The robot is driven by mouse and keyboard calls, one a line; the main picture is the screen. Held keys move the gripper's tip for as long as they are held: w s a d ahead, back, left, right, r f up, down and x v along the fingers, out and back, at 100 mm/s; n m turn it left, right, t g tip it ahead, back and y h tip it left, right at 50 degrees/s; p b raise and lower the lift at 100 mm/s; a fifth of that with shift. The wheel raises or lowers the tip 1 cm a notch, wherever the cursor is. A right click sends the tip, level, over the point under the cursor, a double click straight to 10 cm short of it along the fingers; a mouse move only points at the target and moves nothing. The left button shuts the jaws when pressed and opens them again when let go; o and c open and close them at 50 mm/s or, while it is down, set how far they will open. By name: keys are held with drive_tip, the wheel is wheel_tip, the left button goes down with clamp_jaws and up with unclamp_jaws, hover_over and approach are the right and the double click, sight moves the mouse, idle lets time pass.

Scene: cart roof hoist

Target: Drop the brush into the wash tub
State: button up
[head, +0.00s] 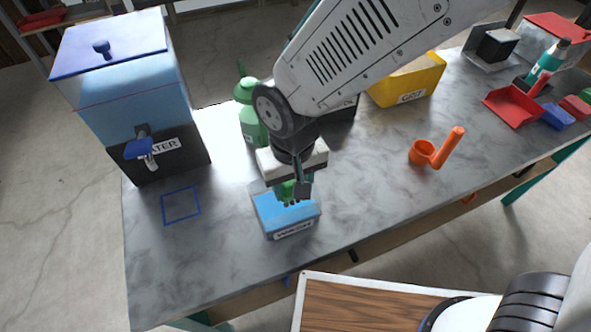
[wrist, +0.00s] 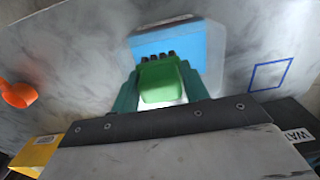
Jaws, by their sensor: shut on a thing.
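My gripper (head: 294,190) is shut on a green brush with dark bristles. In the wrist view the brush (wrist: 162,82) sits between the two green fingers, bristle end pointing toward the blue tub. The wash tub (head: 300,228) is a small blue open box with a white label on its front, standing on the grey table. In the head view the brush is over the tub's back part. The wrist view shows the tub (wrist: 212,45) just beyond the bristles. I cannot tell the exact height of the brush above the tub. My arm hides part of the brush.
A blue water tank (head: 125,90) with a tap stands at the left, near a blue square outline (head: 181,205). A green bottle (head: 247,110) is behind my gripper. A yellow bin (head: 408,82) and an orange scoop (head: 436,150) are to the right. The table around the tub is clear.

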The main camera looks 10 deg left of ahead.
drive_tip(key=o, duration=1.1)
drive_tip(key=shift+c, duration=0.2)
drive_tip(key=shift+r, duration=0.1)
wheel_tip(320, 180, up, 8)
drive_tip(key=shift+f, duration=0.15)
